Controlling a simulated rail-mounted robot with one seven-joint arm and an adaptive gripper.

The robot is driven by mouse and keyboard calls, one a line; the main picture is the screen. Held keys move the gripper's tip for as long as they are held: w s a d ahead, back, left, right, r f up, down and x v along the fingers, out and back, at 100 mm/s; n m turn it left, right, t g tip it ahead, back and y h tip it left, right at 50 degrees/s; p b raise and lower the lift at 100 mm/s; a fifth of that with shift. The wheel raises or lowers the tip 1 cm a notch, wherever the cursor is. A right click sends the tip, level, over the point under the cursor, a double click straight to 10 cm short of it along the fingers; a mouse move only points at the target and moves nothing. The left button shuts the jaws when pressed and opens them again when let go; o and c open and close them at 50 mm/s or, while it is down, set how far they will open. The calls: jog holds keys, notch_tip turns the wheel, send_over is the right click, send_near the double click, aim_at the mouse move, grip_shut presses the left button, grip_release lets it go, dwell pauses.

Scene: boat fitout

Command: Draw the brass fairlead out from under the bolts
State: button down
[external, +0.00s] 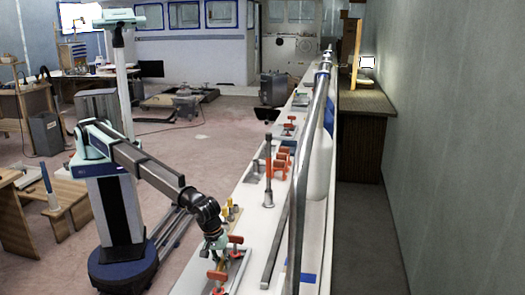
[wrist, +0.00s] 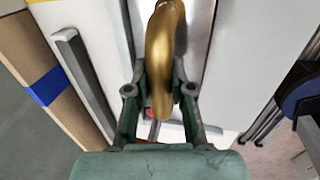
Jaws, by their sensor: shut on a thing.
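The brass fairlead (wrist: 163,45) shows in the wrist view as a curved, gold-coloured piece, running from the top middle down between my fingers. My gripper (wrist: 160,80) is shut on it, with one green finger on each side. In the external view my gripper (external: 216,246) reaches down over the near part of the long white bench, beside a red-orange clamp-like piece (external: 236,239). The fairlead is too small or hidden to make out there. I cannot make out the bolts in either view, nor whether the fairlead still touches them.
The long white bench (external: 255,225) runs away from me. A dark upright post (external: 268,170) and red-orange pieces (external: 281,160) stand farther along it. A long metal rail (external: 302,180) runs along its right side. A grey bar (wrist: 82,75) lies left of my gripper in the wrist view.

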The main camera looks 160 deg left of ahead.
jog(key=shift+s+d+b, duration=0.15)
jog(key=shift+s+d, duration=0.6)
jog(key=shift+d, duration=0.6)
jog(key=shift+s+d+b, duration=0.1)
jog(key=shift+s+d, duration=0.6)
jog(key=shift+d, duration=0.7)
jog(key=shift+s+d+b, duration=0.15)
jog(key=shift+s+d, duration=0.6)
jog(key=shift+d, duration=0.6)
jog(key=c, duration=0.9)
grip_release()
jog(key=shift+c, duration=0.2)
jog(key=shift+r, duration=0.1)
